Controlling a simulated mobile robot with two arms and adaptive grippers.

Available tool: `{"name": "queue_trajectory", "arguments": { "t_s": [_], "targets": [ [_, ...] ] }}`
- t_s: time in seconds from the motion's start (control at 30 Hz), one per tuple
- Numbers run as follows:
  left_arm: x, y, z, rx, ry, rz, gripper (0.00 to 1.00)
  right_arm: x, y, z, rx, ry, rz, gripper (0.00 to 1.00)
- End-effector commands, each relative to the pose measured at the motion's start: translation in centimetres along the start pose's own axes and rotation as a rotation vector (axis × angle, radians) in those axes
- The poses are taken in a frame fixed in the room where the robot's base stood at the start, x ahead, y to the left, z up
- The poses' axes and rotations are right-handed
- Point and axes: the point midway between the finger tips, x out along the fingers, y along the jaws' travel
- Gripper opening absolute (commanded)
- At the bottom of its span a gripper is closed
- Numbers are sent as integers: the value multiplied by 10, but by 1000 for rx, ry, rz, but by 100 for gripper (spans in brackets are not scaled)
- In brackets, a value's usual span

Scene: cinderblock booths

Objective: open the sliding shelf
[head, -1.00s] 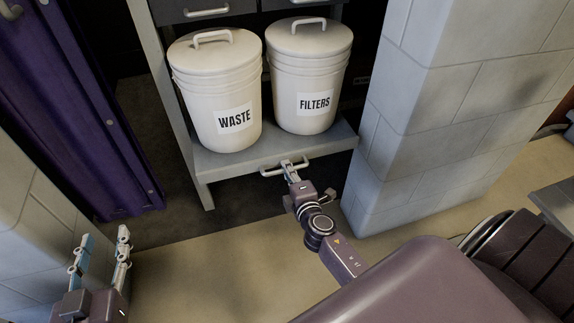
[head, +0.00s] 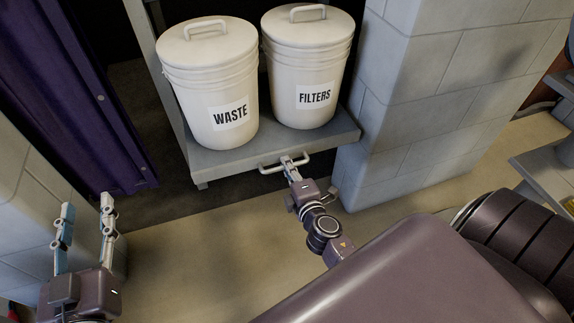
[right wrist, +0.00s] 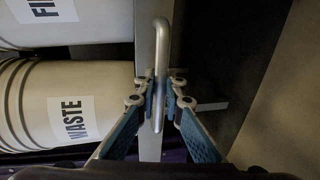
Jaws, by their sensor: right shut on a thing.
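The sliding shelf (head: 240,160) is a grey board low in a grey frame, and it stands out toward me past the frame's post. A pale bar handle (head: 267,169) sits on its front edge. In the right wrist view the handle (right wrist: 161,50) runs between the pads of my right gripper (right wrist: 165,98). My left gripper (head: 86,215) is open and empty at the lower left, away from the shelf.
A white WASTE bucket (head: 212,85) and a white FILTERS bucket (head: 310,75), both lidded, stand upright on the shelf. A cinderblock pillar (head: 430,110) stands close at the right. A purple locker (head: 75,100) is at the left. The floor (head: 210,250) before the shelf is clear.

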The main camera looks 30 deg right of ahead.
Motion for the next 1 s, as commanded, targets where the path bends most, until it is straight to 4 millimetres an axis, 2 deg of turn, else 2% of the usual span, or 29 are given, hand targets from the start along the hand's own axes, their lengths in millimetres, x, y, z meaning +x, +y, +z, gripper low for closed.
{"name": "queue_trajectory", "arguments": {
  "t_s": [0.07,0.1,0.13,0.47,0.57,0.8,1.0],
  "targets": [
    [0,0,0,0,0,0,40,0,-1,0,0,0,-1,0],
    [0,0,0,0,0,0,40,0,0,0,0,0,-1,13],
    [0,0,0,0,0,0,40,0,0,0,0,0,-1,16],
    [0,-1,1,0,-3,-1,40,-2,0,0,0,0,-1,16],
    [0,0,1,0,-3,-1,40,-12,-1,0,1,0,-2,16],
    [0,0,1,0,-2,0,40,-50,-2,0,2,-1,-3,16],
    [0,0,1,0,-2,0,40,-71,-1,0,2,0,-1,16]
  ]
}}
